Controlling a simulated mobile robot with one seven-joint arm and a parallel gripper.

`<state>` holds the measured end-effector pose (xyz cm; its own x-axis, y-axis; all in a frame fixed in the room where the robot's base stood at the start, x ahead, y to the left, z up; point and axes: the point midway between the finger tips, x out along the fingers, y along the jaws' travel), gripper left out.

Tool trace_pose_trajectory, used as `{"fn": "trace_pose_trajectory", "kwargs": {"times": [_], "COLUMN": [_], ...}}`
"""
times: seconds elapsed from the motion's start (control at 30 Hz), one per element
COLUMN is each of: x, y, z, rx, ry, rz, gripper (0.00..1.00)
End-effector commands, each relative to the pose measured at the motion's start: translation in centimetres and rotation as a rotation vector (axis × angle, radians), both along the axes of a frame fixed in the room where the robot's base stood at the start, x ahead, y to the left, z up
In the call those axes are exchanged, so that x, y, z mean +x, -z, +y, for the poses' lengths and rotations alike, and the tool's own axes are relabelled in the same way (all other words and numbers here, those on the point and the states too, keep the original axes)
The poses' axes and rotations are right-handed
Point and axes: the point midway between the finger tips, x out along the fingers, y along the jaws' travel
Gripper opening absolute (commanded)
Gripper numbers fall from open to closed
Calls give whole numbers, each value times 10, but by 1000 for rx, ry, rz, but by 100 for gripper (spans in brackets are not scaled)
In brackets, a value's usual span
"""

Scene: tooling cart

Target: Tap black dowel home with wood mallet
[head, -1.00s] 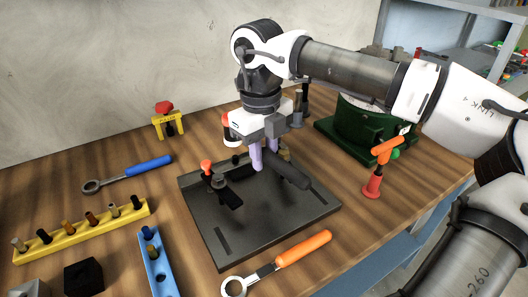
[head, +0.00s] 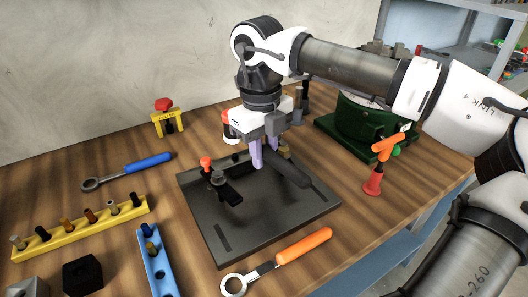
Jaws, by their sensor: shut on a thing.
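My gripper (head: 264,162) points down over the dark grey plate, its two pale purple fingers shut on a dark, rounded bar (head: 293,175) that looks like a handle. The bar slants down to the right, low over the plate; I cannot tell whether it touches. A tan piece (head: 284,151) shows just behind the fingers. It may be the wood mallet's head, but it is mostly hidden. Black dowels stand in the yellow rack (head: 85,233) at the left, one (head: 44,237) near its left end. I cannot tell which black dowel is the task's.
The dark plate (head: 265,225) carries a red-tipped clamp (head: 222,183). A blue rack (head: 158,270), black block (head: 83,277), blue-handled wrench (head: 130,172) and orange-handled wrench (head: 280,262) lie around it. A red-and-orange tool (head: 375,178) and green machine base (head: 350,130) stand right.

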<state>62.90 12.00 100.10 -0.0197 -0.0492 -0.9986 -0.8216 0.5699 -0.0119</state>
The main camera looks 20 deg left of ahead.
Motion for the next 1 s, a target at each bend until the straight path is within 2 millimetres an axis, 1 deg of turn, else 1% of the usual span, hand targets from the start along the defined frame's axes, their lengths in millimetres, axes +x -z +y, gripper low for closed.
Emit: {"fn": "trace_pose_trajectory", "kwargs": {"times": [0.17, 0.53, 1.0], "x": [0, 0, 0], "y": [-5, -39, -40], "z": [0, 0, 0], "rx": [1, 1, 1], "ry": [0, 1, 1], "rz": [-1, -1, -1], "gripper": [0, 0, 0]}}
